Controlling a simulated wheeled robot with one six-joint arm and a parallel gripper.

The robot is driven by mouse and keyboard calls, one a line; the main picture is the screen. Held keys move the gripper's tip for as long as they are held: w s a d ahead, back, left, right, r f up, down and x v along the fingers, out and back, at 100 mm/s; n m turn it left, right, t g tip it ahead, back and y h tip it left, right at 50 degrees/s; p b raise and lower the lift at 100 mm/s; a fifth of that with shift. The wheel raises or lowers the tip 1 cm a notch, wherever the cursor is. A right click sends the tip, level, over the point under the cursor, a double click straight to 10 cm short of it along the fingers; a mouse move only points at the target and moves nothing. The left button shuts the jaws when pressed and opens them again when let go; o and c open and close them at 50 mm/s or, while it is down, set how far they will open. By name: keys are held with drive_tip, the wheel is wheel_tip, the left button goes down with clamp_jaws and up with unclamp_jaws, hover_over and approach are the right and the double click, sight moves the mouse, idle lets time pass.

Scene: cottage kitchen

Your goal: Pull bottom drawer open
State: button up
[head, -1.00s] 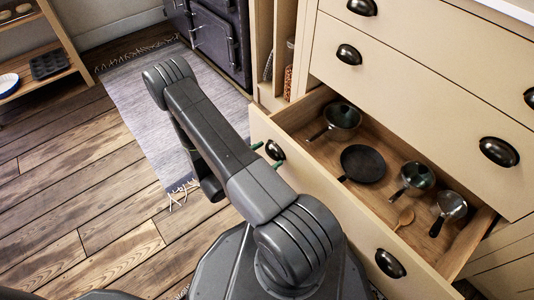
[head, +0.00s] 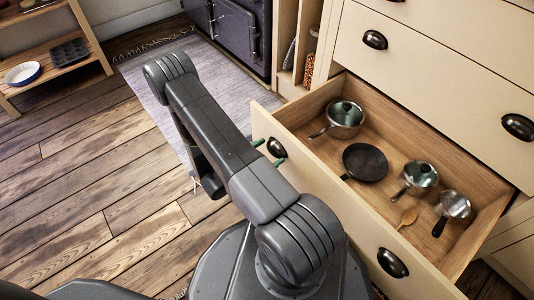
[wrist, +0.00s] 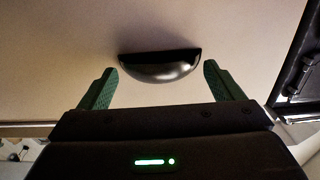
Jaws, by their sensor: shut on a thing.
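The bottom drawer (head: 362,222) is cream-fronted with a wooden inside and stands well open. Its front has two dark cup handles, a left one (head: 276,147) and a right one (head: 392,263). My gripper (head: 269,152) is at the left handle, its green fingers on either side of it. In the wrist view my gripper (wrist: 160,68) is shut on this handle (wrist: 160,66), which lies between the fingertips against the drawer front (wrist: 60,60). My arm hides part of the drawer front in the head view.
The drawer holds lidded pans (head: 345,118), a black frying pan (head: 365,162) and a wooden spoon (head: 407,217). Shut drawers (head: 430,70) are above it. A dark stove (head: 232,35) and grey rug (head: 160,85) lie beyond. Wooden shelves (head: 95,45) stand at the left. Floor (head: 70,175) there is clear.

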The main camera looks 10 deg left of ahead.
drive_tip(key=o, duration=1.2)
drive_tip(key=shift+s+a, duration=0.1)
drive_tip(key=p+v, duration=0.3)
drive_tip(key=v, duration=1)
drive_tip(key=shift+s+a, duration=0.15)
drive_tip(key=shift+s, duration=0.1)
drive_tip(key=shift+w, duration=0.1)
drive_tip(key=b+x, duration=0.3)
drive_tip(key=x, duration=1)
drive_tip(key=shift+w+d, duration=0.25)
